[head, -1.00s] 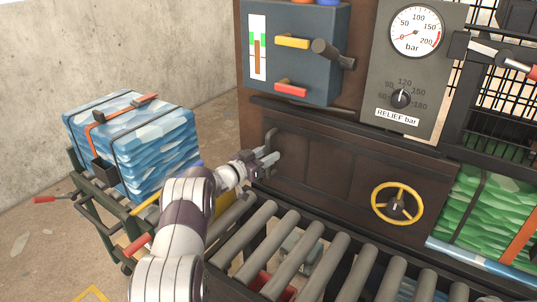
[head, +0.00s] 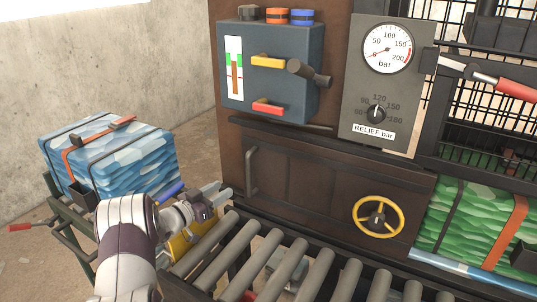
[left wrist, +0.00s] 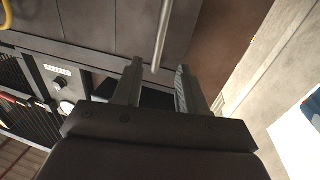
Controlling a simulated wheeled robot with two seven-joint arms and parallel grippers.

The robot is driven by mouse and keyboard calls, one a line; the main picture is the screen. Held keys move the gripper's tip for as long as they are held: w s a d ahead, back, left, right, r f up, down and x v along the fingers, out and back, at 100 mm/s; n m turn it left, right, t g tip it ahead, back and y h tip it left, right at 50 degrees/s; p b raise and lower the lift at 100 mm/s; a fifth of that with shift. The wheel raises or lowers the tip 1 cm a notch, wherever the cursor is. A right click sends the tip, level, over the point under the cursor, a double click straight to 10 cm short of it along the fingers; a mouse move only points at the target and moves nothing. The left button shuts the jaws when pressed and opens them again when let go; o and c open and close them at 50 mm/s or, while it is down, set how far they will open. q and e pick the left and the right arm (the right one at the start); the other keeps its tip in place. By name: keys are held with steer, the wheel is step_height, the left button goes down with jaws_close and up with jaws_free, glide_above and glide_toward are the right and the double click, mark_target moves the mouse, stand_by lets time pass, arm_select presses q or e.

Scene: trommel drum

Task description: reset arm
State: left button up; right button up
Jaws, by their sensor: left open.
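My left gripper (head: 223,193) is open and empty, below and to the left of the upright bar handle (head: 251,173) on the dark brown door panel (head: 317,182). A gap shows between the fingers and the handle. In the left wrist view my left gripper (left wrist: 158,72) has both fingers apart, and a grey bar (left wrist: 162,35) lies beyond them, its end near the gap between the tips. My right gripper is not in view.
A roller conveyor (head: 235,262) runs below the panel. A blue wrapped bale (head: 112,150) sits on a green cart at left. A yellow handwheel (head: 379,216), a blue-grey control box (head: 290,88) and a pressure gauge (head: 387,48) are on the machine.

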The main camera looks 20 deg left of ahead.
arm_select(q)
steer(key=s+d+f+n+g+y, duration=0.1)
steer(key=s+d+n+g+y, duration=0.3)
steer(key=d+y, duration=0.3)
steer(key=s+d+f+g, duration=0.2)
steer(key=s+d+g, duration=0.2)
steer(key=s, duration=0.5)
steer(key=s+d+f+g, duration=0.1)
steer(key=s+d+g, duration=0.25)
steer(key=s, duration=0.55)
steer(key=s+d+f+g, duration=0.2)
steer(key=s+d+g, duration=0.2)
steer(key=s, duration=0.5)
step_height(320, 180, up, 12)
steer(key=p, duration=1.2)
steer(key=shift+r, duration=0.2)
steer(key=shift+s, duration=0.1)
